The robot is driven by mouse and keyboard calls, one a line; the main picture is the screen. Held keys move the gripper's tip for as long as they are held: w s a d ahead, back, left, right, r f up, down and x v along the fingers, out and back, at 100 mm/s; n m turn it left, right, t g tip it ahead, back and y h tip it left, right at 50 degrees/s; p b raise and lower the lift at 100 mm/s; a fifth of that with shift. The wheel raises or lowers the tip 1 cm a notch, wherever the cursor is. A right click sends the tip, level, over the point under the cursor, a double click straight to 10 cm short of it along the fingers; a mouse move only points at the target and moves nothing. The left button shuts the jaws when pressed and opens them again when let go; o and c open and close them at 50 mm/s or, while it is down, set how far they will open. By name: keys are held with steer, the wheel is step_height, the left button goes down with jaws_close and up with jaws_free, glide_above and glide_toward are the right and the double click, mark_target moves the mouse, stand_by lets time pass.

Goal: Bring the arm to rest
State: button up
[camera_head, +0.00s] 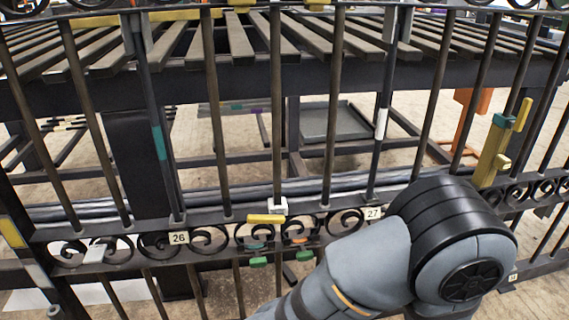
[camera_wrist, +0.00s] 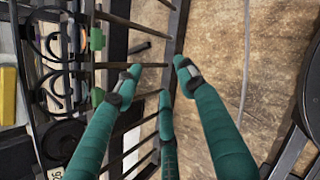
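My arm (camera_head: 370,265) shows in the head view at the lower right, bent, with a dark rounded joint (camera_head: 450,230) in front of the gate. My gripper is outside the head view.
A dark iron gate (camera_head: 333,110) with scrollwork spans the head view, with tags 26 (camera_head: 179,238) and 27 (camera_head: 373,213). A yellow latch-like piece (camera_head: 492,155) is at the right. A slatted rack (camera_head: 230,40) stands behind. Bare floor (camera_wrist: 265,60) shows right of the fingers.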

steer(key=w+a+r+n+t+y+p, duration=0.2)
steer(key=a+r+n+t+p, duration=0.3)
steer(key=a+r, duration=0.7)
steer(key=shift+w+a+r+n+y+p, duration=0.25)
steer(key=shift+r+n+y+p, duration=0.2)
steer(key=shift+r, duration=1.1)
